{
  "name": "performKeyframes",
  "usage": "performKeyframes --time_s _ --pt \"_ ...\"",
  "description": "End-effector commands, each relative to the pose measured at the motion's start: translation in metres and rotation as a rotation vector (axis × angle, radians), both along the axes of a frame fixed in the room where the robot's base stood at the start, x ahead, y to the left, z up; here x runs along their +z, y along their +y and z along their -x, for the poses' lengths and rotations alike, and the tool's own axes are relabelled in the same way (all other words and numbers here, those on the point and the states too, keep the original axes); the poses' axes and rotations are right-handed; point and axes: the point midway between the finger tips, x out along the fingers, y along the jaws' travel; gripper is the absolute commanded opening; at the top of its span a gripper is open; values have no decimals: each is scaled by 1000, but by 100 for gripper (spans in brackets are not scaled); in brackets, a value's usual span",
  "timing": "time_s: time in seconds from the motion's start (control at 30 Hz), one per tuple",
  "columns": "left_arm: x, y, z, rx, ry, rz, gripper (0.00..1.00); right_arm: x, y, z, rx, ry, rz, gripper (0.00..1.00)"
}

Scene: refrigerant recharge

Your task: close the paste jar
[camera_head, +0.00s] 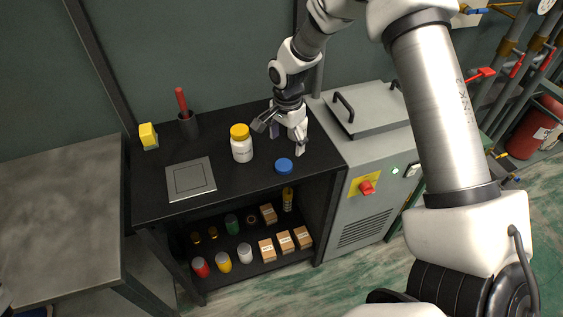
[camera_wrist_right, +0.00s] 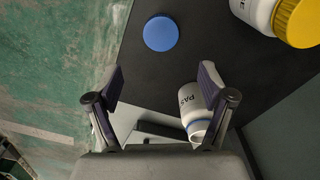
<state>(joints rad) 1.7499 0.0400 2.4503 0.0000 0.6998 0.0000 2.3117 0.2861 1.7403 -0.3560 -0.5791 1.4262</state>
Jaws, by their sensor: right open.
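The paste jar (camera_wrist_right: 193,103) is a white jar with dark lettering, partly cut off, in the right wrist view. Its rim shows at its lower end with no lid on it; the right finger covers part of it. In the head view I cannot tell it apart from the gripper. A round blue lid (camera_head: 284,166) lies flat on the black bench top, and it also shows in the right wrist view (camera_wrist_right: 161,33). My right gripper (camera_head: 280,140) is open above the bench, behind the lid, with nothing between its fingertips (camera_wrist_right: 160,78). My left gripper is out of view.
A white jar with a yellow lid (camera_head: 241,146) stands left of the gripper. A grey square plate (camera_head: 190,179), a yellow block (camera_head: 148,136) and a dark cup (camera_head: 188,126) with a red-handled tool stand further left. A grey machine (camera_head: 368,140) adjoins the bench's right side.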

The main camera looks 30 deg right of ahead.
Motion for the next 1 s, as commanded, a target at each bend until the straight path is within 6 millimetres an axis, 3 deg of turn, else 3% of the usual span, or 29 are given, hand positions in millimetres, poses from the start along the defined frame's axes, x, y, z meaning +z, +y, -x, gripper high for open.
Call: performKeyframes --time_s 0.3,0.6,0.87,1.0 --pt "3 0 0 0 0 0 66 -27 1 0 2 1 0 81" --pt "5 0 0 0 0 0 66 -30 2 0 3 2 -1 81" --pt "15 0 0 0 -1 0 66 -71 6 0 3 3 0 81" --pt "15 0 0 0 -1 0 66 -79 6 0 3 2 -1 81"
